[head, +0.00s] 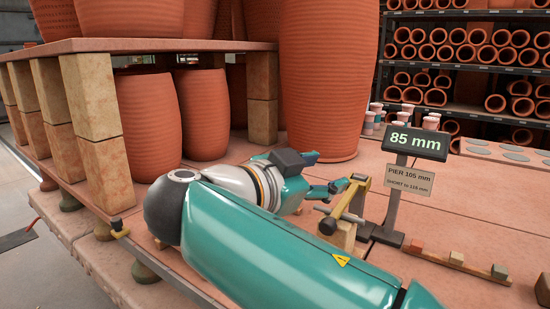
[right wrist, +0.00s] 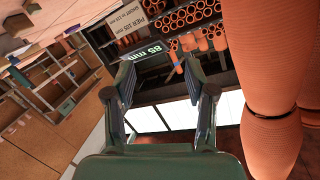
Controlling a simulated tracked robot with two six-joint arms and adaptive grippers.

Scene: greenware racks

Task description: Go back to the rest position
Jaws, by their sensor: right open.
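My right arm, a teal link, reaches across the front of the head view. My right gripper (head: 326,172) is open and empty, beyond the wrist and in front of a tall terracotta jar (head: 328,80). In the right wrist view its two dark fingers (right wrist: 160,74) stand apart with nothing between them. A brass-coloured bar with a dark knob on a wooden block (head: 347,207) is just right of the gripper in the head view; I cannot tell whether they touch. My left gripper is not in view.
A sign reading 85 mm (head: 416,142) stands on a post right of the gripper. Stone piers (head: 92,130) hold up a shelf (head: 150,46) with large jars above and below. A strip with small coloured blocks (head: 456,262) lies at right. Pipe racks (head: 465,55) stand behind.

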